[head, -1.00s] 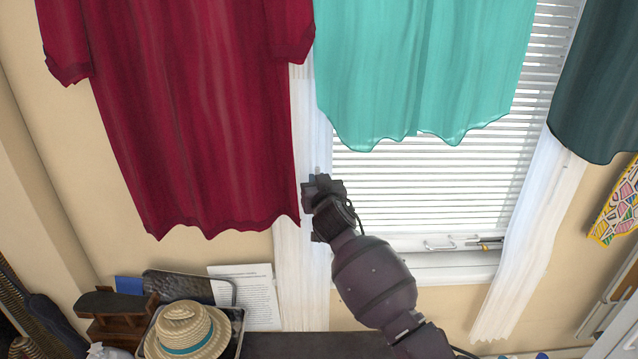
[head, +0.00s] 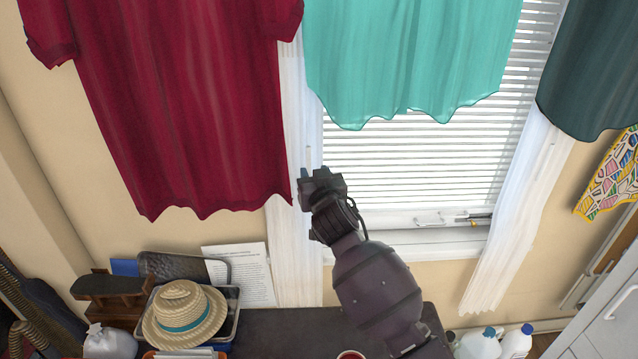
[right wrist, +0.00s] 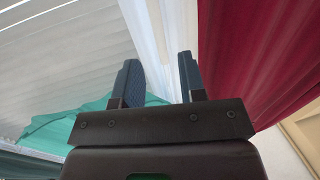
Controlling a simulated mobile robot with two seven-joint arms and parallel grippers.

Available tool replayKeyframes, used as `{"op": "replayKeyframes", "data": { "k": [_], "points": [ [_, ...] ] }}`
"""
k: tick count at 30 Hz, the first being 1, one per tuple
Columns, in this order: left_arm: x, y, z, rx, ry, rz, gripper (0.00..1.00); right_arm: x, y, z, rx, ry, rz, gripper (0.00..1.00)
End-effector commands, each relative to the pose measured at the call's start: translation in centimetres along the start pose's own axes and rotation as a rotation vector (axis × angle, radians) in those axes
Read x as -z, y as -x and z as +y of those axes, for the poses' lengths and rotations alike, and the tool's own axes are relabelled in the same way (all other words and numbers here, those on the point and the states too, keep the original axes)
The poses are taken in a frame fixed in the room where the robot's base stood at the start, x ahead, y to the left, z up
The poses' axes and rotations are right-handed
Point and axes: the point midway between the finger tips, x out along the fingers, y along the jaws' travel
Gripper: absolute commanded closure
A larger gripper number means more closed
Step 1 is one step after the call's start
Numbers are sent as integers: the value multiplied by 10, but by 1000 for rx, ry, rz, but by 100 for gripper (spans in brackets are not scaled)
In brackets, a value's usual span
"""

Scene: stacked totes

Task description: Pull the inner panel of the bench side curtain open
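A narrow white curtain panel (head: 296,262) hangs at the left edge of the window, partly behind a red garment (head: 190,110). A second white curtain panel (head: 520,225) hangs at the window's right edge. I cannot tell for certain which is the inner panel. My right gripper (head: 312,178) is at the left white panel, by the red garment's lower right corner. In the right wrist view my right gripper (right wrist: 159,80) is open, with white cloth (right wrist: 160,45) seen between and beyond its fingers. Contact is unclear. My left gripper is not in view.
Bottles (head: 515,340) stand at lower right.

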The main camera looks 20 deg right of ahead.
Motion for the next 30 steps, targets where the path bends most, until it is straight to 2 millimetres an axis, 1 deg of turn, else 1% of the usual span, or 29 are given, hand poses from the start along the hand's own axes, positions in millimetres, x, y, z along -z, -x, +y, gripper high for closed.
{"op": "replayKeyframes", "data": {
  "k": [1,3,9,13,22,25,28,30],
  "points": [
    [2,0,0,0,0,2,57,0,9,0,0,-3,-1,62],
    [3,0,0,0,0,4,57,0,19,0,-1,-2,-1,62],
    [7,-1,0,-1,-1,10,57,0,36,0,-1,0,0,62],
    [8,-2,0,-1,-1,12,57,0,40,0,-1,0,-1,62],
    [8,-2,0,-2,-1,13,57,0,40,0,-1,3,-1,62],
    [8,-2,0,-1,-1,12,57,0,40,0,2,33,3,62],
    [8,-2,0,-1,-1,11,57,3,40,-4,22,76,15,62],
    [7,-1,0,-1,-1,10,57,10,42,-8,50,101,36,62]
  ]
}}
